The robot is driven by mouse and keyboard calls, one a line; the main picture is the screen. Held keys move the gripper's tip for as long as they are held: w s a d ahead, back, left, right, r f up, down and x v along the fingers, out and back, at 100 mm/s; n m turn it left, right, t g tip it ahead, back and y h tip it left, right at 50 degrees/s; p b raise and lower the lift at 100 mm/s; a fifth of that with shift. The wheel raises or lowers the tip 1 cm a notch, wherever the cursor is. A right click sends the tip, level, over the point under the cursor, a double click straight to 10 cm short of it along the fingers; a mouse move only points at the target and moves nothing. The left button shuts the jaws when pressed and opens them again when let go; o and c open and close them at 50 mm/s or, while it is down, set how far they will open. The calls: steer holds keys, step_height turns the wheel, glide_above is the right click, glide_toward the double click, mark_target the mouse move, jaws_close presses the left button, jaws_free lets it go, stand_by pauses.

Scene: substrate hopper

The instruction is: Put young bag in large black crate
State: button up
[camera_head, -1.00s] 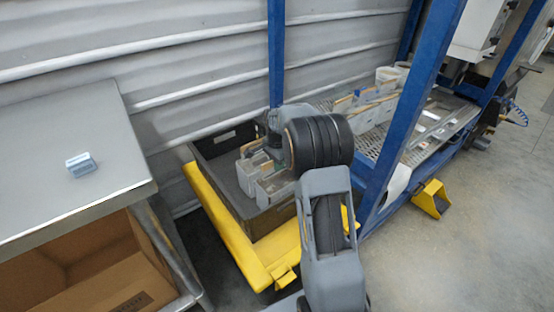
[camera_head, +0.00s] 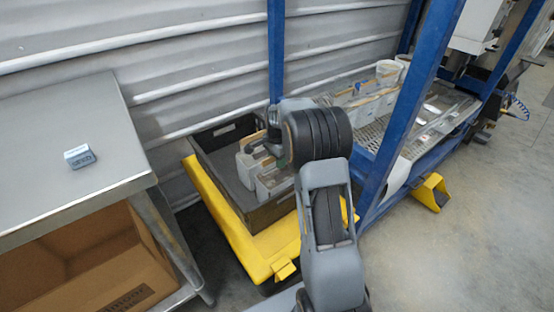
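The large black crate (camera_head: 205,142) sits left of centre, on yellow forks at floor level. Several whitish bags or blocks (camera_head: 247,172) with brown tops stand inside it, towards its right side. I cannot tell which of them is the young bag. More whitish bags (camera_head: 372,104) stand on the metal grate behind the blue post. My gripper (camera_head: 262,147) is over the crate, close to the tops of the bags in it. My own arm's wrist hides most of it, so its fingers and any hold on a bag are not clear.
A steel table (camera_head: 60,125) with a small grey device (camera_head: 79,156) stands on the left. An open cardboard box (camera_head: 80,262) is below it. Blue posts (camera_head: 415,95) rise behind and right of my arm. A yellow frame (camera_head: 235,228) surrounds the crate's front. The right floor is clear.

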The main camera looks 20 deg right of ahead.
step_height(320, 180, up, 12)
steer(key=p, duration=0.4)
steer(key=s+a+r+n+t, duration=0.1)
steer(key=s+a+r+n, duration=0.3)
steer(key=s+a+n, duration=0.55)
steer(key=s+a+f+n+t, duration=0.1)
steer(key=s+n, duration=0.5)
steer(key=s, duration=0.8)
step_height(320, 180, down, 2)
steer(key=shift+s+a+f+t, duration=0.1)
steer(key=shift+s+a+t, duration=0.3)
steer(key=shift+a, duration=0.25)
steer(key=w+p+v, duration=0.3)
steer(key=p+v, duration=0.8)
steer(key=v, duration=0.1)
steer(key=w+r+p+v, duration=0.1)
steer(key=w+p+v, duration=0.2)
steer(key=p+v, duration=0.9)
steer(key=shift+s+a+r+t, duration=0.2)
steer(key=shift+a+r+t, duration=0.05)
steer(key=shift+r+t, duration=0.15)
steer(key=shift+s, duration=0.1)
